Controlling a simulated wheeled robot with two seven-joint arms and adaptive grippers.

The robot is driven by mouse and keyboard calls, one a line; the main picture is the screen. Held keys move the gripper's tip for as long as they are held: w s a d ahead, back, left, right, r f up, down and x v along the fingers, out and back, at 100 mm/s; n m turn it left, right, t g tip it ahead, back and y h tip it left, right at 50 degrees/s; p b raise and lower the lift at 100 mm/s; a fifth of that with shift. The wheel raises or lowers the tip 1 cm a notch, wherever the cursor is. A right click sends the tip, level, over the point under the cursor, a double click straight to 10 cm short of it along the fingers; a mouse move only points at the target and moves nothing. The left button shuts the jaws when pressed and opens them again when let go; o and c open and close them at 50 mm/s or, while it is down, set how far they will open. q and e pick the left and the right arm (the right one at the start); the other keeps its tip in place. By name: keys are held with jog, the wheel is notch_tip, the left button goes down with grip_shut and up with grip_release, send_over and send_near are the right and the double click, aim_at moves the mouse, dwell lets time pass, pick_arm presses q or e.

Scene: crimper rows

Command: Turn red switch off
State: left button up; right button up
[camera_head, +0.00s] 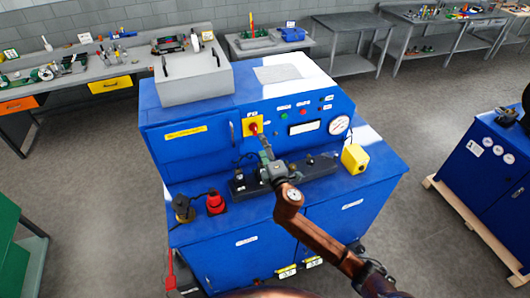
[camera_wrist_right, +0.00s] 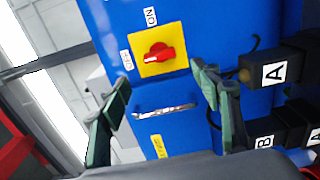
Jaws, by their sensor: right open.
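The red switch (camera_head: 253,128) is a rotary knob on a yellow square plate, on the upright blue front panel of the machine (camera_head: 330,225). In the right wrist view the red switch (camera_wrist_right: 159,52) lies ahead of the fingers, with an ON label (camera_wrist_right: 150,15) above the plate and an OFF label (camera_wrist_right: 127,58) at its left. The knob's grip lies roughly level there; its exact setting I cannot tell. My right gripper (camera_head: 264,143) is just in front of and below the switch. Its green fingers (camera_wrist_right: 161,78) are spread with nothing between them. My left gripper is not in view.
Black blocks marked A (camera_wrist_right: 273,73) and B (camera_wrist_right: 265,141) stand at the right in the wrist view. A red button unit (camera_head: 215,202), a yellow box (camera_head: 355,158) and a gauge (camera_head: 339,125) are nearby. A metal handle (camera_wrist_right: 164,109) sits beside the switch plate.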

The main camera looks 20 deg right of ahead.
jog(key=s, duration=0.2)
jog(key=shift+s, duration=0.3)
jog(key=shift+d, duration=0.1)
